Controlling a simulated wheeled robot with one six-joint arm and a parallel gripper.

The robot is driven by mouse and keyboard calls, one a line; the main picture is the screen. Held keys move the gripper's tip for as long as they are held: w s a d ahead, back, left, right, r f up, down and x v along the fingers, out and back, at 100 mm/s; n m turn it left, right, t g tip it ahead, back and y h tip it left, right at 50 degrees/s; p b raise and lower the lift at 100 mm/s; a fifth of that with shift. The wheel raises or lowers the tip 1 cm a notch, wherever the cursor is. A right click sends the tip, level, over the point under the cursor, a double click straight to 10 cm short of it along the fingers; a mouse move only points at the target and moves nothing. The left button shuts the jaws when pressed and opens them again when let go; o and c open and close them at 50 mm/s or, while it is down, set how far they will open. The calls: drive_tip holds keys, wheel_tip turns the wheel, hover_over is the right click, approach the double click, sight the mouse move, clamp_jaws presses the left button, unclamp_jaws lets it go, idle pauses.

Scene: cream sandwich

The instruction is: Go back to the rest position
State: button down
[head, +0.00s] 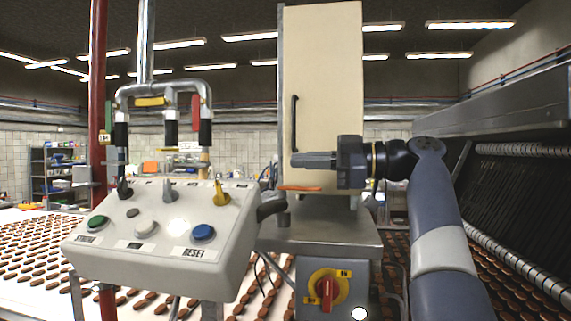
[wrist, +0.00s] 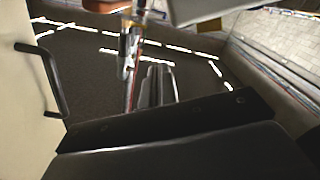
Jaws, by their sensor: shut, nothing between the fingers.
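My gripper (head: 297,160) is in the middle of the head view, in front of the tall cream cabinet door (head: 329,90), with its fingers pointing left. The fingers are shut with nothing between them. They also show in the wrist view (wrist: 158,85), close together. The black door handle (head: 294,123) is just above the fingers in the head view. It also shows at the left of the wrist view (wrist: 45,75). The two views do not show any contact between fingers and handle.
A control box (head: 165,225) with green, white and blue buttons stands at the left front. A red rotary switch (head: 326,289) is on the cabinet below. Conveyors with brown biscuits (head: 30,255) lie left. A metal machine (head: 500,105) stands right. A red post (head: 97,130) rises at left.

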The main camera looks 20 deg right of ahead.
drive_tip(key=shift+d+r, duration=0.15)
drive_tip(key=shift+d, duration=0.5)
drive_tip(key=shift+a, duration=0.1)
